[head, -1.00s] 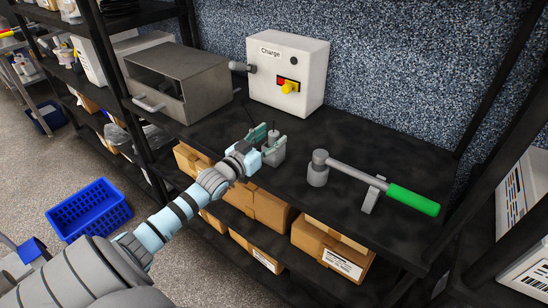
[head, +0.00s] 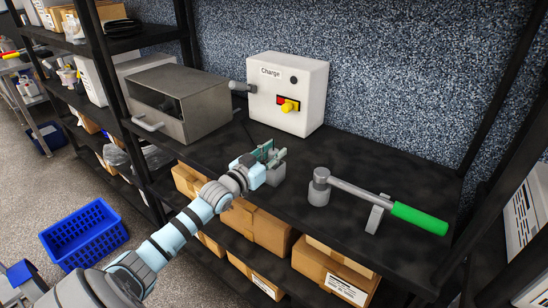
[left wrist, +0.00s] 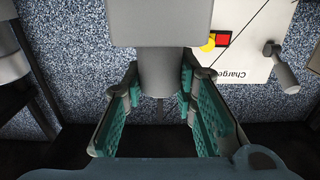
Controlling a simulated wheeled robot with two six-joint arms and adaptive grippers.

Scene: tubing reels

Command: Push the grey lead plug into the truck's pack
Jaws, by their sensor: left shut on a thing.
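My left gripper (head: 272,152) is above the black shelf top, shut on the upper part of a grey plug. In the left wrist view its green-padded fingers stand on both sides of a grey cylinder, the plug (left wrist: 165,75). A wider grey block (head: 276,175) is below the fingers; it also shows at the top of the left wrist view (left wrist: 160,22). I cannot tell whether the plug and block are one piece. I cannot make out which thing is the truck's pack. My right gripper is not in view.
A white "Charge" box (head: 300,85) with a yellow-red switch stands behind, a grey connector (head: 239,87) on its left side. A grey metal cabinet (head: 185,100) is left of it. A grey bar tool with green handle (head: 418,219) lies to the right. Boxes fill lower shelves.

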